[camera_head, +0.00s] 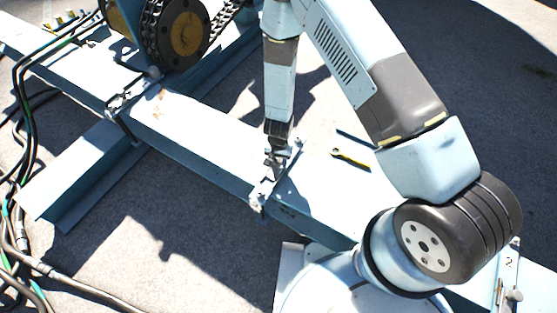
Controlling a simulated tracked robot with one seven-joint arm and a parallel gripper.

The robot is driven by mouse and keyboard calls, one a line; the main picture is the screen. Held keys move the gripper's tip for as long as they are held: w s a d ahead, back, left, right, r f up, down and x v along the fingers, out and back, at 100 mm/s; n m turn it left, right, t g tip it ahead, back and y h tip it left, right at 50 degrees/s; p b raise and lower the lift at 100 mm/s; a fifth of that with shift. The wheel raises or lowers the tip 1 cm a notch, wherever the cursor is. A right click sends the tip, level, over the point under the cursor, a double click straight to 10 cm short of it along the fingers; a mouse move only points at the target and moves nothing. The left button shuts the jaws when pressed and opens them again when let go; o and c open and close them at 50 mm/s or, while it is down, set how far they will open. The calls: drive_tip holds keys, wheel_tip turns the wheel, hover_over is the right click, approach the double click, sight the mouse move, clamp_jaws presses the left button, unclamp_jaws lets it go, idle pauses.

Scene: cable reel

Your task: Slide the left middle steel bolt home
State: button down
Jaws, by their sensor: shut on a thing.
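My gripper (276,152) points down over the light-blue beam (205,133) near the middle of the view. It is shut on a small part of the steel bolt (268,183), which lies across the beam with its lower end at the beam's near edge. The fingers and the arm hide part of the bolt. The picture is too small to tell how far the bolt is in.
A second fitting (122,102) sits further left on the beam, another (508,285) at the lower right. A yellow wrench (350,158) lies on the beam. A chain drive (182,35) stands at the upper left. Black cables (22,130) run down the left side.

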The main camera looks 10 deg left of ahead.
sight(271, 176)
drive_tip(key=s, duration=0.1)
drive_tip(key=s+a, duration=0.1)
drive_tip(key=s, duration=0.1)
drive_tip(key=s+a, duration=0.1)
drive_tip(key=s, duration=0.1)
drive_tip(key=shift+a, duration=0.1)
drive_tip(key=c, duration=0.7)
unclamp_jaws()
drive_tip(key=shift+r, duration=0.1)
wheel_tip(271, 176, up, 14)
drive_tip(key=shift+f, duration=0.25)
idle(0.3)
